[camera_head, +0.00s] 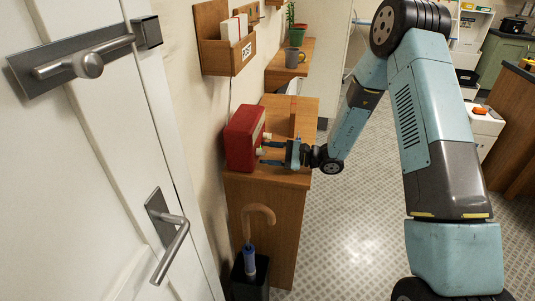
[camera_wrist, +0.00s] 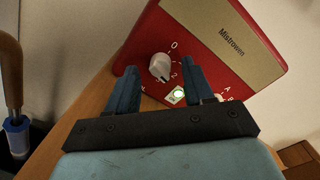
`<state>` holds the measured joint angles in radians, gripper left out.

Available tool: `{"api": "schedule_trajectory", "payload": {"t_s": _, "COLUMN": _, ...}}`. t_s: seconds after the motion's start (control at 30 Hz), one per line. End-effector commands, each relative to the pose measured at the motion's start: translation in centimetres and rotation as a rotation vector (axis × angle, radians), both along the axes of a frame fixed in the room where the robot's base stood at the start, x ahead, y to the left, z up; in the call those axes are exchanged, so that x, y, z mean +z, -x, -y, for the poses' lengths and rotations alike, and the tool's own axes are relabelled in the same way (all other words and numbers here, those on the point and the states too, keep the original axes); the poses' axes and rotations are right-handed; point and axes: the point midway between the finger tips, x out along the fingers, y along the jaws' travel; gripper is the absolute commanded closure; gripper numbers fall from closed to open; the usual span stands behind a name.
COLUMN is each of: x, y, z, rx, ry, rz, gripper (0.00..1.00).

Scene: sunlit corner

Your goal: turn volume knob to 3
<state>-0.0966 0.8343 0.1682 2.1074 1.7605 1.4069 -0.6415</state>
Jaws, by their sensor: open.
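A red radio (camera_head: 244,140) stands on a wooden cabinet against the wall. In the wrist view its red front (camera_wrist: 208,56) bears a tan panel reading "Mistrowen". The white volume knob (camera_wrist: 160,67) sits on this front, with a 0 above it and a 2 at its lower right. Its exact setting is too small to read. My gripper (camera_head: 264,152) is in front of the radio. In the wrist view the fingers of my gripper (camera_wrist: 163,71) are apart, one on each side of the knob. I cannot tell whether either finger touches it.
The wooden cabinet (camera_head: 265,205) has bare top beyond the radio. An umbrella (camera_head: 250,258) stands in a dark bin at its side. A white door (camera_head: 80,180) is at left.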

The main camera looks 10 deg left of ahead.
Motion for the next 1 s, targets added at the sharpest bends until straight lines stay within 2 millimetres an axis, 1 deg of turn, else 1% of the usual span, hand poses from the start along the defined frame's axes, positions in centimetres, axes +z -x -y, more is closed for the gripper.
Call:
{"api": "schedule_trajectory", "payload": {"t_s": 0.1, "x": 0.00, "y": 0.02, "z": -0.56, "rx": 0.001, "ry": -0.001, "rz": -0.001, "gripper": 0.48}}
{"api": "schedule_trajectory", "payload": {"t_s": 0.4, "x": 0.01, "y": 0.02, "z": -0.65, "rx": -0.001, "ry": -0.001, "rz": -0.001, "gripper": 0.49}}
{"api": "schedule_trajectory", "payload": {"t_s": 0.93, "x": -0.02, "y": 0.06, "z": -0.62, "rx": 0.000, "ry": 0.000, "rz": -0.002, "gripper": 1.00}}
{"api": "schedule_trajectory", "payload": {"t_s": 1.0, "x": -0.04, "y": 0.07, "z": -0.62, "rx": 0.001, "ry": 0.001, "rz": -0.002, "gripper": 1.00}}
